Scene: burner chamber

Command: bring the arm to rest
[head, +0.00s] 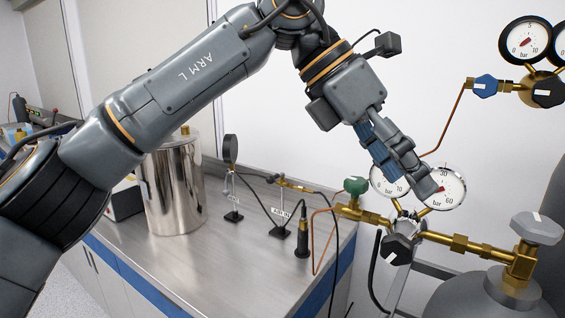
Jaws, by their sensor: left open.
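My left arm (185,75), marked ARM L, comes in from the left, rises to the top middle and bends down to the right. My left gripper (422,184) points down and to the right. It is open, with nothing seen between its fingers. It appears in front of two round bar gauges and covers part of them, the right gauge (442,187) and the left gauge (386,183). I cannot tell whether it touches them. My right gripper is not in view.
Below the gripper are a regulator (403,240), a brass valve with a green knob (356,186) and a gas cylinder (490,290) with a grey handwheel (537,228). A blue-knobbed valve (485,86) is upper right. A steel vessel (175,190) stands on the bench (215,262).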

